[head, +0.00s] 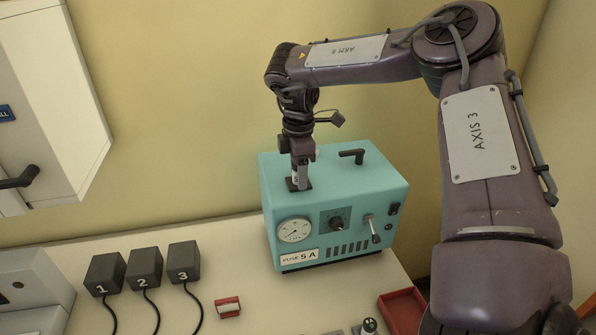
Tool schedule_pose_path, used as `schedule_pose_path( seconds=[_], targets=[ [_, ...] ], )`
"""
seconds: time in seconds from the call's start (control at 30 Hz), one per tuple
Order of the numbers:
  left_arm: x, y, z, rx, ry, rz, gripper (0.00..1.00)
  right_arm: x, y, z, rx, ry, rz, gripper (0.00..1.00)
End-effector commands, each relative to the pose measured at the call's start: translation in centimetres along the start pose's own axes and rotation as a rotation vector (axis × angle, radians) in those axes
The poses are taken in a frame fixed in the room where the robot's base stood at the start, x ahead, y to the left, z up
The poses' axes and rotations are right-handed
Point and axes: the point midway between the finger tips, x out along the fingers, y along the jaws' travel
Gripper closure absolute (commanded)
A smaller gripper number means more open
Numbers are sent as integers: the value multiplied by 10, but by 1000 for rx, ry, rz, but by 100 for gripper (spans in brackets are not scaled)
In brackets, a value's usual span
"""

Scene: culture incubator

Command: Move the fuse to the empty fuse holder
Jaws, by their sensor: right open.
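A teal instrument box (275,200) labelled "FUSE 5 A" stands against the back wall. A dark socket (307,186) is on its top, at the left. My right gripper (299,178) points down over this socket, its jaws open. A pale grey upright piece with a small dark mark shows between or at the fingertips, just at the socket. It may be the fuse, but it is too small and too covered to tell it from the fingers. My left gripper is not in view.
Three black blocks (144,267) numbered 1 to 3, with cables, sit left of the box. A small red and white item (228,307) lies in front. A red tray (403,310) is at the lower right. A white cabinet (50,110) hangs at left.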

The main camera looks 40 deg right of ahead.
Motion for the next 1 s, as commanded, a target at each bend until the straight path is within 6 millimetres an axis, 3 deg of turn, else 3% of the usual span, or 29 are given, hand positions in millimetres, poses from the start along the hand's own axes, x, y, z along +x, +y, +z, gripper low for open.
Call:
schedule_pose_path(
  seconds=[0.17,0.57,1.0],
  targets=[
    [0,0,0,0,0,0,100,0,0,0,0,0,1,47],
    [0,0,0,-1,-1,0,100,0,0,0,0,0,1,98],
    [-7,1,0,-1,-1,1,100,-10,0,0,0,0,1,100]
  ],
)
